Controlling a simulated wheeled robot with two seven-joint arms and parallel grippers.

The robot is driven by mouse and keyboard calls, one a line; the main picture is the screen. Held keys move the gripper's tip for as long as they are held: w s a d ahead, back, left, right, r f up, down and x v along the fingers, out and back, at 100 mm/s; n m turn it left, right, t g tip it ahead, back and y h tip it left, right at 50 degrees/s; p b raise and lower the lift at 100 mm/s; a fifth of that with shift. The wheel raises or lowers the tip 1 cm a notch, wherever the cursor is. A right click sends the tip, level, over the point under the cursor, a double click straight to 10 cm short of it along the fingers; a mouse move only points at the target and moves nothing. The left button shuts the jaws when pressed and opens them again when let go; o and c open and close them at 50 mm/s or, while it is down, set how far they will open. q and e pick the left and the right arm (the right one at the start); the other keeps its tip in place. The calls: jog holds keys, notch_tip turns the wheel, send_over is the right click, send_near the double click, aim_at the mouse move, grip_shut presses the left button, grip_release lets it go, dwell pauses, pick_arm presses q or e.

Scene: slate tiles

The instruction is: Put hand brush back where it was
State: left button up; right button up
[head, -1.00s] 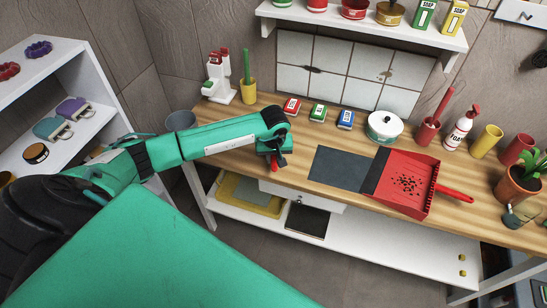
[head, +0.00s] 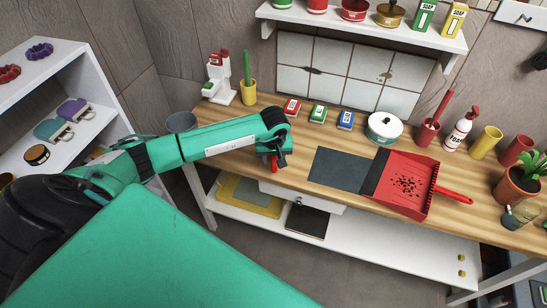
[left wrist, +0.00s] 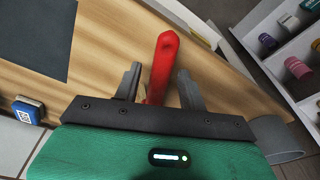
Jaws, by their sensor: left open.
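A red handle, which looks like the hand brush's (left wrist: 163,62), lies at the front left of the wooden worktop. It shows small in the head view (head: 273,163), mostly under my left gripper (head: 276,158). In the left wrist view my left gripper (left wrist: 159,76) is open, with one finger on each side of the handle and gaps visible. The brush's bristle end is hidden behind the gripper. A red dustpan (head: 421,177) with dark bits in it lies to the right. My right gripper is not in view.
A dark grey mat (head: 338,170) lies between gripper and dustpan. A grey bin (head: 181,121) is left of the bench. Pots and bottles crowd the right end.

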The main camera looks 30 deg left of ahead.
pick_arm(q)
notch_tip(320, 180, up, 12)
jog(key=s+d+b, duration=0.1)
jog(key=b, duration=0.3)
jog(key=shift+s, duration=0.3)
